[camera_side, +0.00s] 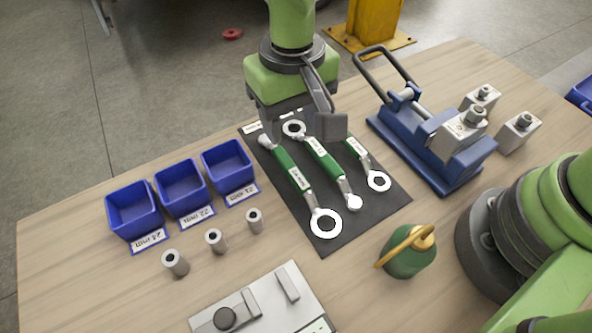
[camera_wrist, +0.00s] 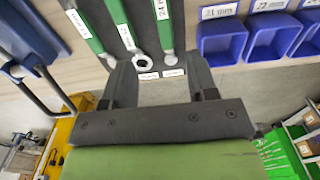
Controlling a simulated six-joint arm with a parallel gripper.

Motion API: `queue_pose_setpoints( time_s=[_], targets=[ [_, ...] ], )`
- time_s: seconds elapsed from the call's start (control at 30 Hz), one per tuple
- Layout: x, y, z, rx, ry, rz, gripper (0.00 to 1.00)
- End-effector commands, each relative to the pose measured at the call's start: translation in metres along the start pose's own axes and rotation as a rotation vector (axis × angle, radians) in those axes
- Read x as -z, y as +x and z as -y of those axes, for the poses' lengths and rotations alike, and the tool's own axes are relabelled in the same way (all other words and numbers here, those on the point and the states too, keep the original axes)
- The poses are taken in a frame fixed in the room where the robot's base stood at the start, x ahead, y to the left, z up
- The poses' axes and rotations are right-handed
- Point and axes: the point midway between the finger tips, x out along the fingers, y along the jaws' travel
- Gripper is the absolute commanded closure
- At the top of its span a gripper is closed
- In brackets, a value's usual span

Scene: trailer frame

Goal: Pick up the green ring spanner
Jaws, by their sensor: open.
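Three spanners with green, labelled handles lie side by side on a black mat (camera_side: 342,238): a left one (camera_side: 293,172), a middle one (camera_side: 325,162) and a shorter right one (camera_side: 358,150). Ring ends show at the near end of the left and right ones and the far end of the middle one. My gripper (camera_side: 298,126) is open and empty above the mat's far end, hiding part of it. In the wrist view, my open gripper (camera_wrist: 160,64) shows with the middle spanner's ring end (camera_wrist: 142,62) between its fingers; it appears apart from them.
Three blue bins (camera_side: 134,222) and several metal sockets (camera_side: 215,240) stand left of the mat. A blue clamping device (camera_side: 430,150) with metal blocks stands right. A green oil can (camera_side: 408,255) and a grey metal plate (camera_side: 305,297) are in front.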

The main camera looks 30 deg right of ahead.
Motion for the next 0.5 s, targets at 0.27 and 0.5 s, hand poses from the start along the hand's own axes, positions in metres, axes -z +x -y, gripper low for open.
queue_pose_setpoints(
  time_s=[0.27, 0.5],
  targets=[
    [-0.002, 0.041, 0.001, -0.008, -0.003, 0.009, 0.47],
    [-0.001, 0.061, 0.003, -0.006, -0.003, 0.007, 0.47]
  ],
)
